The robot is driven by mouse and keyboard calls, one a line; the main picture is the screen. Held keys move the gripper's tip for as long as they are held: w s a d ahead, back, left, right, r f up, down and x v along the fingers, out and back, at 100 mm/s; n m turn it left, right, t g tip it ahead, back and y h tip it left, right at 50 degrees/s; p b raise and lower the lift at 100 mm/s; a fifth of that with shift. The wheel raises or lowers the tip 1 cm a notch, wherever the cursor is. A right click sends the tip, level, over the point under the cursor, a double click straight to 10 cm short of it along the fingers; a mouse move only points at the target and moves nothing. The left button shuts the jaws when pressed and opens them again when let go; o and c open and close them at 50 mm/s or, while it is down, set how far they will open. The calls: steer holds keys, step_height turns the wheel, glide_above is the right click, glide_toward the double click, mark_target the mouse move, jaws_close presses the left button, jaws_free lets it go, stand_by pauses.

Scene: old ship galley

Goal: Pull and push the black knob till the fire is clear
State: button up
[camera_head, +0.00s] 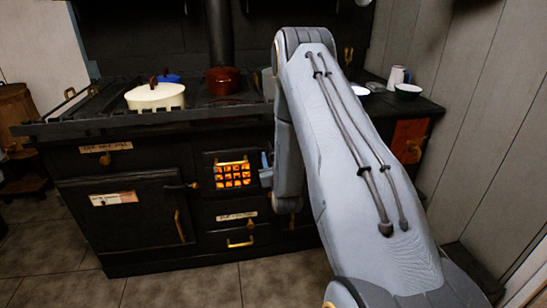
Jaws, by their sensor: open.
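The fire (232,175) glows orange behind a barred grate in the front of the black stove (130,200). My gripper (265,169) is open, just right of the grate at about its height. It is small in view and partly merges with my arm. I cannot make out a black knob for certain; the stove front right of the grate is hidden behind my arm. A small brass-coloured knob (250,224) sits below the grate, beside a pale label (237,216).
A cream pot (156,97), a dark red pot (223,81) and a blue pot stand on the railed stove top. A white jug (397,77) and bowls stand at the right. A wooden tub (17,115) stands far left. The tiled floor before the stove is clear at left.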

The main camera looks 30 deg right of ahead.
steer(key=v, duration=0.7)
steer(key=shift+s, duration=0.35)
